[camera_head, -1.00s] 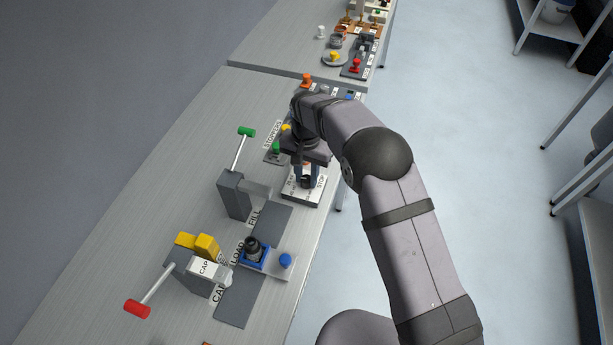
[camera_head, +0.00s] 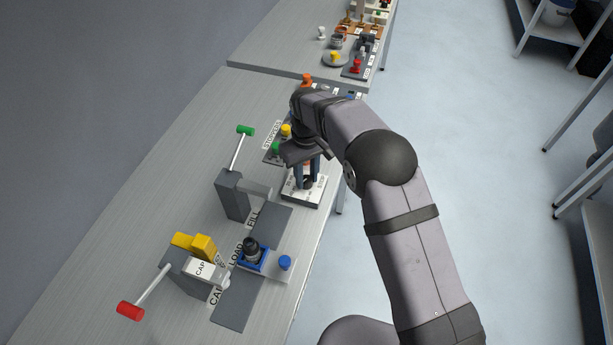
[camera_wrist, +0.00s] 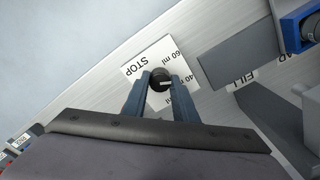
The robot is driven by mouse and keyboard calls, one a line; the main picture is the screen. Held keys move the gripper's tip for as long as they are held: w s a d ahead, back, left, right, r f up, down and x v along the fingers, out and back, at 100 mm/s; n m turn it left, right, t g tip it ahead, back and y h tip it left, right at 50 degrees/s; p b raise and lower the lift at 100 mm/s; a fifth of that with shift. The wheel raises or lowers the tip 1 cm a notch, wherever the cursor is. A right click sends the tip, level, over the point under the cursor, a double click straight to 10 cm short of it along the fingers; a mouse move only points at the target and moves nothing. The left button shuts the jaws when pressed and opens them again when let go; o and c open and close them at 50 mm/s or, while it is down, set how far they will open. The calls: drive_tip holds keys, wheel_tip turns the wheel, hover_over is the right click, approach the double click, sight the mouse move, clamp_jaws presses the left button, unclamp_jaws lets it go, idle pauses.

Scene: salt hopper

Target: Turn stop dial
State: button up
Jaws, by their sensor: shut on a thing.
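The stop dial is a black round knob (camera_wrist: 160,80) with a white pointer mark. It stands on a white plate (camera_wrist: 134,68) printed STOP, 60 ml and 40 ml. In the wrist view my gripper (camera_wrist: 162,84) has its two blue-grey fingers on either side of the knob, shut on it. In the head view my gripper (camera_head: 307,180) points down over the plate (camera_head: 304,193), and the arm hides part of the dial. The pointer's exact setting is hard to read.
A grey filling post with a green-handled lever (camera_head: 232,195) stands left of the dial. A capping post with a red-handled lever (camera_head: 198,272), yellow blocks and a blue holder (camera_head: 252,262) with a dark vessel stand nearer. Stoppers (camera_head: 286,130) lie behind my gripper. The bench edge is close on the right.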

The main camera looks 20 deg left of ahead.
sight(306, 179)
drive_tip(key=n, duration=0.5)
drive_tip(key=shift+n, duration=0.3)
drive_tip(key=n, duration=0.5)
drive_tip(key=shift+r+n+b, duration=0.1)
drive_tip(key=shift+n+b, duration=0.2)
drive_tip(key=o, duration=1)
drive_tip(key=shift+o, duration=0.2)
drive_tip(key=shift+r+b, duration=1.1)
drive_tip(key=shift+r, duration=2.55)
